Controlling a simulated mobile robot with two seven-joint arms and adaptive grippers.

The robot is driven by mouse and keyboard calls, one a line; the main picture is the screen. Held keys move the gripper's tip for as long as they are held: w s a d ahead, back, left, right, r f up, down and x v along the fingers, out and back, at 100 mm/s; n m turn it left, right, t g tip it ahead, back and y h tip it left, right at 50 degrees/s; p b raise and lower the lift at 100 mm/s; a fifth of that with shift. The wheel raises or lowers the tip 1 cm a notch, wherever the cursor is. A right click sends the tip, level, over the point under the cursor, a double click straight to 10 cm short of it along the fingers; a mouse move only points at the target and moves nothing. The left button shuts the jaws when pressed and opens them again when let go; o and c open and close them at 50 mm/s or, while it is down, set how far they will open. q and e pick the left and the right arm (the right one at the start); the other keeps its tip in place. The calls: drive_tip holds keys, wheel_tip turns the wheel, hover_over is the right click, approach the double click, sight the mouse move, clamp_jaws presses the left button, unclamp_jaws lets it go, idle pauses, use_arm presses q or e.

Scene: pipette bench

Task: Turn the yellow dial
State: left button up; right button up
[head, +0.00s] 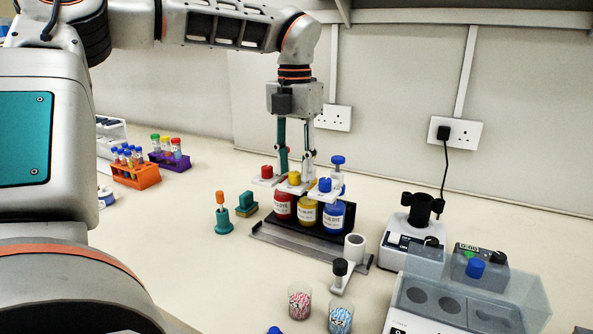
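The yellow dial (294,178) is a small yellow knob above the yellow dye bottle (306,214), in the middle of a row of three dispensers. A red dial (267,171) sits to its left and a blue dial (325,185) to its right. My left gripper (296,168) points down at the yellow dial, with its two fingers apart on either side of it. I cannot tell whether the fingers touch the dial. My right gripper is not in view.
Red (283,207) and blue (334,217) dye bottles flank the yellow one on a dark stand. A blue-topped post (338,162) rises close to the right finger. Bench left of the stand is partly clear.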

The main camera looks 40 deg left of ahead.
use_arm(q)
drive_tip(key=shift+f, duration=0.6)
clamp_jaws()
